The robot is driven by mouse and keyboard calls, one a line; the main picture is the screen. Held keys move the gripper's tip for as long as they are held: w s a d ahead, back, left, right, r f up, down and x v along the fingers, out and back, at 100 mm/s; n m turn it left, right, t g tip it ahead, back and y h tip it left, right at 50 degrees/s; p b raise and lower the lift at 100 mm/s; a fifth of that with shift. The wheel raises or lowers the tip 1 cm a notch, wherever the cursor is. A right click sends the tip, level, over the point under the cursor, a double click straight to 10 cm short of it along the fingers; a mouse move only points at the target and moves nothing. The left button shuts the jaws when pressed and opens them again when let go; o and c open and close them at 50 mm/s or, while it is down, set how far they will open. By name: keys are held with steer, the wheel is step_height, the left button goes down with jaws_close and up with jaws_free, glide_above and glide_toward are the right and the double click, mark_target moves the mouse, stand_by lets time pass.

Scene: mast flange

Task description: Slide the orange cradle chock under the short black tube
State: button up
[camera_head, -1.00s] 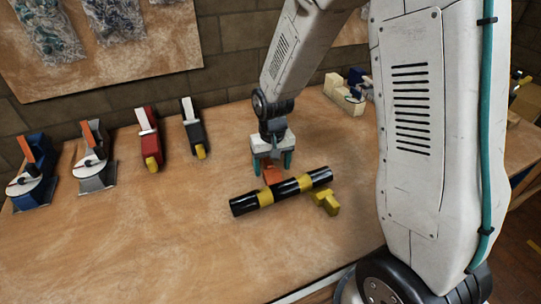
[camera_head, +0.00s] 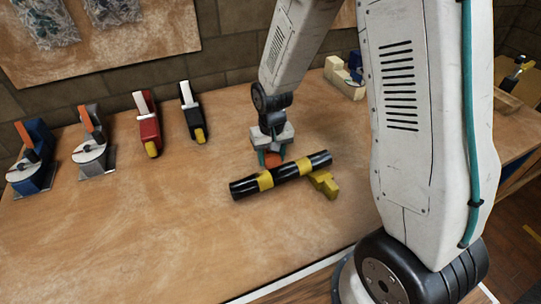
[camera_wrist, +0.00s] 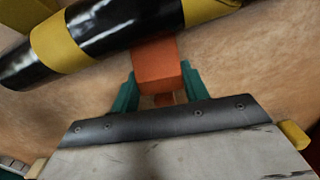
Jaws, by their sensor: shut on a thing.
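The short black tube (camera_head: 288,171) with yellow bands lies slantwise over the wooden bench in the head view. It crosses the top of the wrist view (camera_wrist: 112,25). My gripper (camera_head: 271,158) is just behind the tube, low over the bench. Its teal fingers (camera_wrist: 156,92) are shut on the orange cradle chock (camera_wrist: 158,65), one on each side. The chock's far end meets the tube's near edge in the wrist view; whether it touches or reaches under is unclear. In the head view the orange chock (camera_head: 272,160) shows partly between the fingers and the tube.
A yellow block (camera_head: 324,184) is at the tube's right end. Several clamp-like tools, including a red one (camera_head: 147,125) and a black one (camera_head: 192,113), stand at the back left. Pale wooden blocks (camera_head: 345,80) lie at the back right. The front left bench is clear.

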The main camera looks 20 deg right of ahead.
mark_target(272, 156)
steer(key=shift+s, duration=0.15)
steer(key=o, duration=1.1)
steer(key=shift+r, duration=0.1)
step_height(272, 156, up, 8)
steer(key=shift+f, duration=0.15)
